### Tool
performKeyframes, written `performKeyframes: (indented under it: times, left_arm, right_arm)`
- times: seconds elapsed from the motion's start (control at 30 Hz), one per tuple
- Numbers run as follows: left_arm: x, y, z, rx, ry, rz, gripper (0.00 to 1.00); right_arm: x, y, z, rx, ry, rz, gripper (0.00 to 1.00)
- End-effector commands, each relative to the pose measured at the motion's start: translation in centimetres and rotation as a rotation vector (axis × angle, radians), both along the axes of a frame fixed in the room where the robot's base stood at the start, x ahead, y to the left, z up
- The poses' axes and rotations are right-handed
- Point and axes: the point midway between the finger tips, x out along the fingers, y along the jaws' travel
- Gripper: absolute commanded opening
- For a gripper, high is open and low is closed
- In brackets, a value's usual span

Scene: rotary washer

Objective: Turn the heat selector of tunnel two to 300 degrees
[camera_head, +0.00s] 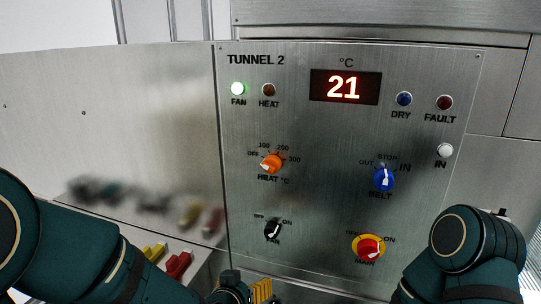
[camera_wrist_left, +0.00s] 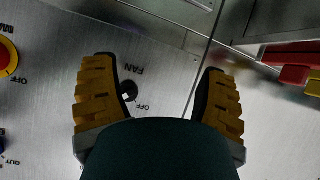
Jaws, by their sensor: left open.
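The heat selector (camera_head: 271,163) of tunnel two is an orange knob on the upright steel panel, with OFF, 100, 200 and 300 marked around it. Its white pointer seems turned left, toward OFF. The display (camera_head: 345,87) above reads 21. My left gripper (camera_head: 258,291) is low at the bottom edge in the head view, below the selector and mostly cut off. In the left wrist view its yellow-padded fingers (camera_wrist_left: 157,72) are spread and empty. The black fan knob (camera_wrist_left: 128,90) shows between them, beyond the fingers. The selector is not visible in that view. My right gripper is out of view.
The fan knob (camera_head: 272,230) sits below the selector; the blue belt knob (camera_head: 384,178) and red-yellow main switch (camera_head: 369,247) are right. Red and yellow items (camera_head: 178,264) lie lower left.

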Motion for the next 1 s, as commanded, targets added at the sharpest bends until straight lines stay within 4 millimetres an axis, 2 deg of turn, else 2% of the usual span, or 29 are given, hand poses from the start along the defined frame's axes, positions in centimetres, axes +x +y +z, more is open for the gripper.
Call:
performKeyframes:
  times: [0.03,0.1,0.2,0.3,0.33,0.4,0.47,0.63,1.0]
  left_arm:
    - [0.2,-1.0,5.2,-0.014,-0.105,-0.006,0.73]
    - [0.1,-1.8,10.5,-0.035,-0.224,-0.001,0.73]
    - [-0.6,-2.4,16.7,-0.073,-0.36,0.011,0.73]
    - [-1.4,-2.6,21.0,-0.106,-0.451,0.025,0.73]
    - [-1.6,-2.6,21.8,-0.113,-0.469,0.03,0.73]
    - [-2.0,-2.5,23.2,-0.126,-0.5,0.036,0.73]
    - [-2.1,-2.5,23.9,-0.132,-0.515,0.04,0.73]
    - [-0.9,-2.8,24.0,-0.134,-0.52,0.042,0.73]
    - [5.8,-4.4,23.9,-0.131,-0.52,0.042,0.73]
  right_arm:
    - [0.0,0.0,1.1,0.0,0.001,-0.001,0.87]
    - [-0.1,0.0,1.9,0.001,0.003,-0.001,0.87]
    - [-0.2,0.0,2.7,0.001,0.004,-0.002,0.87]
    - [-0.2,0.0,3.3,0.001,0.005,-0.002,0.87]
    - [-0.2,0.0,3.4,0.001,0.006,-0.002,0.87]
    - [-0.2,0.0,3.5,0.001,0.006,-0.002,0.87]
    - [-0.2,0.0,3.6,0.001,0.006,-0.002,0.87]
    - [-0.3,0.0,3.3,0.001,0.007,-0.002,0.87]
    - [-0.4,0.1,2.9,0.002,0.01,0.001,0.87]
